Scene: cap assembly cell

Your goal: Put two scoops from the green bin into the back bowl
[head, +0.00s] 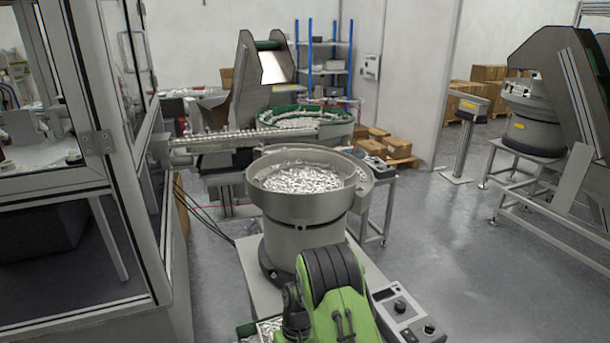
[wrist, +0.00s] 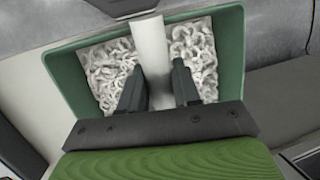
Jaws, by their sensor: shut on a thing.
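In the wrist view my gripper (wrist: 157,70) is over the green bin (wrist: 232,50), its two dark fingers shut on a pale bar, seemingly the handle of a scoop (wrist: 150,38). The scoop's cup is not visible, and I cannot tell whether it holds parts. The bin holds many small white parts on both sides of the handle. In the head view only a corner of the bin (head: 243,331) shows at the bottom edge; my green arm hides the gripper. The back bowl (head: 340,115), green-rimmed and holding pale parts, stands behind the front grey bowl.
The front grey bowl (head: 310,209), full of pale parts, stands on a pedestal beyond my arm. A linear rail (head: 240,138) runs left of the back bowl. A glazed enclosure (head: 120,150) closes the left side. A control box (head: 405,310) is at right; open floor lies beyond.

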